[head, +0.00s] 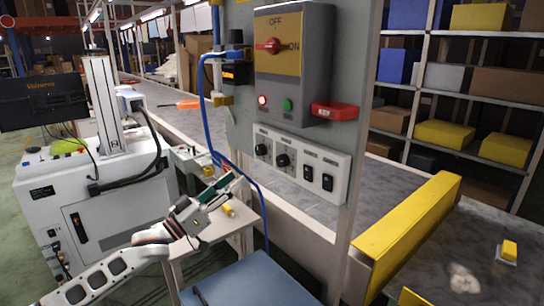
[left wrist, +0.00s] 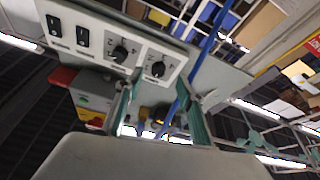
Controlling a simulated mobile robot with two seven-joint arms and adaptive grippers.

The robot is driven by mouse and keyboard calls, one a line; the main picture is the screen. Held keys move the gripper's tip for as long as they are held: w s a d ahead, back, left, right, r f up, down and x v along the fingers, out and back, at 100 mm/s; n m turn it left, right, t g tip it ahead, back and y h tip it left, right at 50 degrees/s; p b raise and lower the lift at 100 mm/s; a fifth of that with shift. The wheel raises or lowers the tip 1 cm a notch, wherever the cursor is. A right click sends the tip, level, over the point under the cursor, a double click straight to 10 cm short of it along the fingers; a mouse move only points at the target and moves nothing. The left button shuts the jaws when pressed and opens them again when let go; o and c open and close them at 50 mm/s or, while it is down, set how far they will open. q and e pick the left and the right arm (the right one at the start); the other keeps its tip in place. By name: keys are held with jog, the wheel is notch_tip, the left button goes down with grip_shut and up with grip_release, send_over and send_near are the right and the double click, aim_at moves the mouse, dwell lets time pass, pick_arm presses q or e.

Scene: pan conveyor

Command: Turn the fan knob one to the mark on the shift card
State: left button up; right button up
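A pale control panel (head: 301,163) on the grey post carries two black rotary knobs, a left knob (head: 262,150) and a right knob (head: 283,160), left of two black rocker switches. The labels are too small to tell which is fan knob one. In the tilted left wrist view, one knob (left wrist: 158,69) lies just beyond my fingers and the other knob (left wrist: 120,53) farther left, with numbers around them. My left gripper (head: 222,187), with green fingers, is below and left of the panel. Its fingers (left wrist: 160,108) are apart, empty, not visibly touching a knob. I cannot identify the shift card.
Above the panel is a grey switch box (head: 292,65) with a red rotary handle, a red lamp and a green button. A blue cable (head: 205,110) hangs left of the panel. A yellow guard (head: 410,230) stands right, beside the conveyor. A blue seat-like surface (head: 248,280) lies below.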

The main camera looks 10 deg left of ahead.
aim_at(258, 151)
pick_arm(q)
jog(key=w+d+r, duration=0.1)
jog(key=w, duration=0.1)
jog(key=w+d+r, duration=0.1)
jog(key=w+r, duration=0.1)
jog(key=w+d+r, duration=0.2)
jog(key=shift+w+r, duration=0.25)
jog(key=shift+w, duration=0.15)
grip_shut()
